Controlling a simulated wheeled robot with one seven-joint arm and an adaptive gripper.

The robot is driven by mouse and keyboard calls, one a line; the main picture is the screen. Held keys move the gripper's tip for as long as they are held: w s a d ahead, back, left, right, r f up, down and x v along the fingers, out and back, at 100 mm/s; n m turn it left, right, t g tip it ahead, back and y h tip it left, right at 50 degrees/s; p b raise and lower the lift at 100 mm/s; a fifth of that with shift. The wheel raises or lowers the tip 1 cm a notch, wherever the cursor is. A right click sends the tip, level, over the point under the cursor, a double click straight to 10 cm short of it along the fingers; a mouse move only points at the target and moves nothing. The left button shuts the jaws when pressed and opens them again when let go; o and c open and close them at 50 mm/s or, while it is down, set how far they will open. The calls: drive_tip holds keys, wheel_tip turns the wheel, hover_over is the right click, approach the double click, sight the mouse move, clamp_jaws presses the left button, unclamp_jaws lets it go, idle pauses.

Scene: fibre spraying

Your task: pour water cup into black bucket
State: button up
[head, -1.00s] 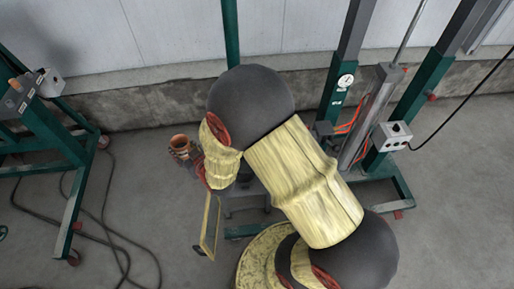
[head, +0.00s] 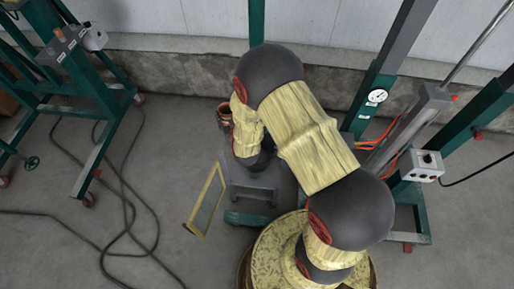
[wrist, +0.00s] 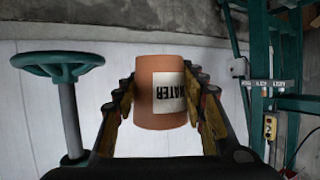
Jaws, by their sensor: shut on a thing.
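The water cup (wrist: 142,100) is orange-brown with a white label reading WATER. My gripper (wrist: 160,84) is shut on it, with a finger on each side. The label appears upside down in the wrist view, but so does the wall behind it. In the head view the cup (head: 224,110) is a small piece showing left of my forearm, near the wall's foot. My arm hides much of the gripper there. The cup's contents cannot be seen.
A green wheeled stand (head: 78,80) is at the left, with cables (head: 125,200) on the floor. A yellow-framed panel (head: 205,203) and a low grey stand (head: 250,187) are below the cup. Green posts with a control box (head: 422,166) stand right. Floor at lower left has only cables.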

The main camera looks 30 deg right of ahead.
drive_tip(key=w+f+m+h, duration=0.2)
drive_tip(key=w+f, duration=0.1)
drive_tip(key=f, duration=1.3)
drive_tip(key=shift+w+d+g+h+p, duration=0.2)
drive_tip(key=shift+w+g+h+p, duration=0.1)
drive_tip(key=shift+h+p, duration=0.1)
drive_tip(key=shift+f, duration=0.1)
wheel_tip(320, 180, down, 14)
drive_tip(key=d+m+y+b, duration=0.2)
drive_tip(key=b, duration=0.6)
drive_tip(key=shift+s+b, duration=0.35)
drive_tip(key=shift+s, duration=0.1)
drive_tip(key=shift+d+r+m+t+y+p, duration=0.4)
drive_tip(key=shift+d+r+m+p, duration=0.15)
drive_tip(key=shift+r+p, duration=0.3)
drive_tip(key=shift+s+d, duration=0.1)
drive_tip(key=shift+d, duration=0.1)
drive_tip(key=shift+s+d+f+m+y+b, duration=0.1)
drive_tip(key=shift+d+f+m+y+b, duration=0.2)
drive_tip(key=shift+d+f+m+y, duration=0.35)
